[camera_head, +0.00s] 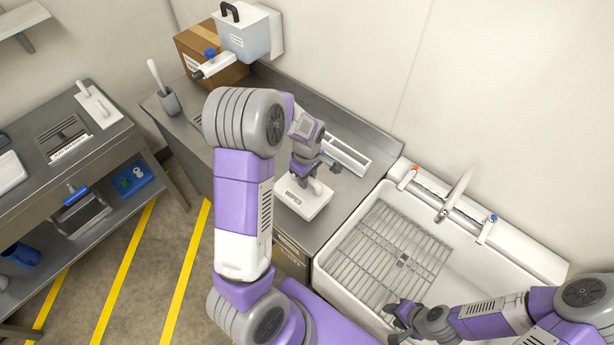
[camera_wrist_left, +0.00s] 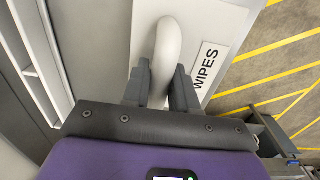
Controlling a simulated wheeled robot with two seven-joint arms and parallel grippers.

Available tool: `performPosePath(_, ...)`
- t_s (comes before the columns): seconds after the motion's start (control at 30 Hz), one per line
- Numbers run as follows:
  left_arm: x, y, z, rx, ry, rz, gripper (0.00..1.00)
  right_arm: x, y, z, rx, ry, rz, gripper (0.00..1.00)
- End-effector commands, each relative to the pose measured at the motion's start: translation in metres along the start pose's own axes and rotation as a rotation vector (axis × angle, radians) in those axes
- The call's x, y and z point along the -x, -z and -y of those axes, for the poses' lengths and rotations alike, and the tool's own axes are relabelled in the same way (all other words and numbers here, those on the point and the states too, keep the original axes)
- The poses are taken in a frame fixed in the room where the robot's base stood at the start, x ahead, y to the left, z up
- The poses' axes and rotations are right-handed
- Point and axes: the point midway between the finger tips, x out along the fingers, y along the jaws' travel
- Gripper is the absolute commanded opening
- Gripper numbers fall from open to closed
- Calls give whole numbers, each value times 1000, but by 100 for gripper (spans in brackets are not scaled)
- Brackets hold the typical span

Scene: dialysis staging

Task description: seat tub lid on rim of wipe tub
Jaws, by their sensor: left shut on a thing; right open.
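A white, flat-topped piece marked WIPES (camera_head: 301,203), which looks like the tub lid, is at the counter's front edge. It also fills the upper part of the left wrist view (camera_wrist_left: 225,18). My left gripper (camera_head: 306,180) is above it, with its fingers (camera_wrist_left: 160,85) shut on the lid's rounded white handle (camera_wrist_left: 168,45). The wipe tub cannot be told apart from the lid, and whether the lid touches a rim is hidden. My right gripper (camera_head: 393,314) is open and empty over the sink's front edge.
A white sink (camera_head: 350,285) with a wire rack (camera_head: 385,250) and faucet (camera_head: 455,195) is to the right. A long white tray (camera_head: 345,157) lies behind the lid. A box (camera_head: 192,50) and a grey cup (camera_head: 169,103) stand further left. A steel cart (camera_head: 115,130) is across the aisle.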

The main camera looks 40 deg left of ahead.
Motion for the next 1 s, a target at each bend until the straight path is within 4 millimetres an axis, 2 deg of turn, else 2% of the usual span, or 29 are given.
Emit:
performPosePath(0.47,-13,0,0,0,0,0,0,-9,0,-3,0,0,0,42)
performPosePath(0.5,-13,0,0,0,0,0,29,-9,0,-3,0,0,0,42)
performPosePath(0.7,-12,0,0,0,0,0,57,-8,0,-3,0,0,0,42)
performPosePath(1.0,-10,0,0,0,-1,0,57,-8,0,-3,0,0,0,42)
